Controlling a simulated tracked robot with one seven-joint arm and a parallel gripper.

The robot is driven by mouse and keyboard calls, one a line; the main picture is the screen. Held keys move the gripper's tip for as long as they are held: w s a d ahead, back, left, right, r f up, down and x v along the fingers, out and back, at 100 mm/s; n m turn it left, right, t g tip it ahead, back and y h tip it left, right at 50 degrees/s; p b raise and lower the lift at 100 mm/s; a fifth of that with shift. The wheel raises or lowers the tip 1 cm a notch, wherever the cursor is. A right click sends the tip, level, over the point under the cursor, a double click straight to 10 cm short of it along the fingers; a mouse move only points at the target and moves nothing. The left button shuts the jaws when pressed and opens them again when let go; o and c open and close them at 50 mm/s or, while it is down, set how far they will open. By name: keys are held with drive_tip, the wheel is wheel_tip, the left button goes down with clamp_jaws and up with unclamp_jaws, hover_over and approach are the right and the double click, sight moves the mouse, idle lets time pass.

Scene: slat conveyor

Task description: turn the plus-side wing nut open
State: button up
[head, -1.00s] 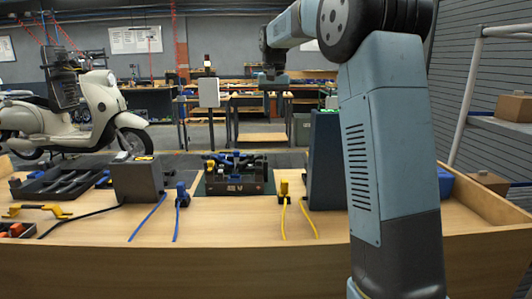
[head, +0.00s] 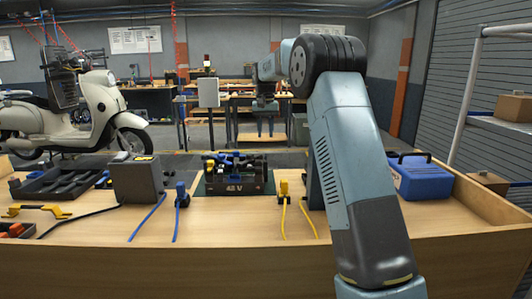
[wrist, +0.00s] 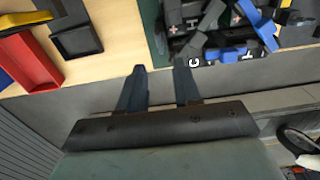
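The black 48 V battery (head: 237,188) stands on a green mat in the middle of the bench, with blue, yellow and black parts on top. In the wrist view the battery (wrist: 208,22) is at the top, with plus marks and blue lever-like parts. I cannot make out which part is the plus-side wing nut. My gripper (head: 265,104) hangs in the air above the battery in the head view. In the wrist view my gripper (wrist: 160,78) has its two fingers apart with nothing between them, short of the battery parts.
A yellow plug (head: 283,187) and a blue plug (head: 182,194) with cables stand either side of the battery. A grey box (head: 137,180) is at left, a blue case (head: 420,178) at right. A red tray (wrist: 32,62) shows in the wrist view. The front bench strip is mostly clear.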

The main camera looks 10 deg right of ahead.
wheel_tip(320, 180, down, 9)
drive_tip(key=shift+r, duration=0.2)
idle(0.3)
clamp_jaws()
drive_tip(key=shift+d, duration=0.15)
